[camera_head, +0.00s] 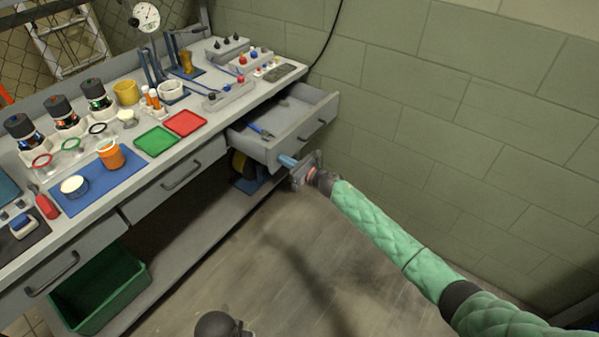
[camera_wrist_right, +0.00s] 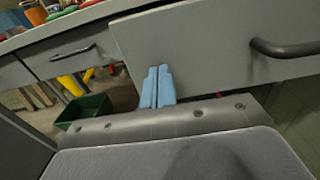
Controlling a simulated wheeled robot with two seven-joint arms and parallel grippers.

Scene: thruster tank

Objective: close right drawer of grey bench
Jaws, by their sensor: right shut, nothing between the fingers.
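The right drawer (camera_head: 296,141) of the grey bench (camera_head: 175,204) stands pulled out at the bench's right end. A blue-handled tool (camera_head: 262,131) lies inside it. Its front and dark bar handle (camera_wrist_right: 285,48) show in the right wrist view. My right gripper (camera_head: 287,160) is shut and empty, with its blue fingertips at the left part of the drawer front. In the right wrist view the fingertips (camera_wrist_right: 158,87) overlap the lower edge of the drawer front, left of the handle. I cannot tell whether they touch it. My left gripper is not in view.
The middle drawer (camera_head: 178,177) and the left drawer (camera_head: 62,277) look shut. A green bin (camera_head: 98,292) stands below the left part of the bench. A block wall (camera_head: 450,120) runs close along the right side. The floor (camera_head: 300,250) in front is clear.

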